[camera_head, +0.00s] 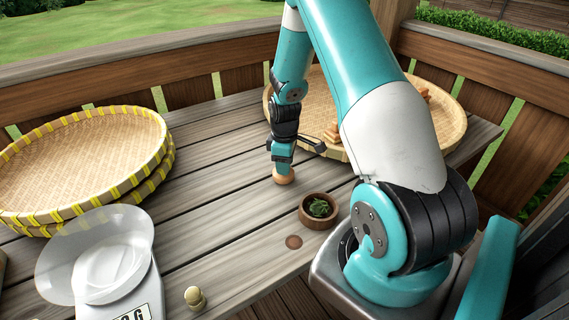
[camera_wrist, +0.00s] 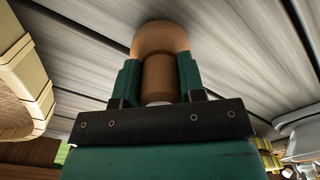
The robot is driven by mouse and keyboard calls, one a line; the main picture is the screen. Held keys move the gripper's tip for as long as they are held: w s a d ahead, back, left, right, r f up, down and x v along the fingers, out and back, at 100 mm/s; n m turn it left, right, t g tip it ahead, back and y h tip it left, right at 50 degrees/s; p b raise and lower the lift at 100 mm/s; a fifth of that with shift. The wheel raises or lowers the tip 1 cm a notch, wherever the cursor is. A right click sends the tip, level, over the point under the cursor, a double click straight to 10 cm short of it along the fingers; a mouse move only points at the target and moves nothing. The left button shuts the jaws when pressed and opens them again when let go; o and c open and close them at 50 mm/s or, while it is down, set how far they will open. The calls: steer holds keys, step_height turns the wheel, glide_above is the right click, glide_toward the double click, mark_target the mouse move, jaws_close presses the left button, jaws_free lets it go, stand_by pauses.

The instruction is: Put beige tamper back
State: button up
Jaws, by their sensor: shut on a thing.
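The beige tamper (camera_head: 283,178) is a rounded tan wooden piece below my gripper (camera_head: 282,163) in the head view, over the middle of the slatted table. In the wrist view the tamper (camera_wrist: 160,40) shows a round head and a darker brown shaft. The teal fingers of my gripper (camera_wrist: 159,78) are shut on the shaft, one on each side. The head is at or just above the boards; I cannot tell whether it touches. A flat brown round spot (camera_head: 293,242) shows on the table, nearer the front edge.
A wooden bowl with green leaves (camera_head: 319,210) stands right of the tamper. A large woven tray (camera_head: 445,120) with tan pieces lies behind my arm. Stacked yellow-trimmed baskets (camera_head: 80,160) and a white scale (camera_head: 105,260) are at left. A small pale knob-shaped piece (camera_head: 195,297) stands near the front edge.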

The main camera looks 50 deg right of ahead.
steer(key=shift+f, duration=0.15)
steer(key=shift+f, duration=0.2)
steer(key=o, duration=0.8)
steer(key=shift+b, duration=0.4)
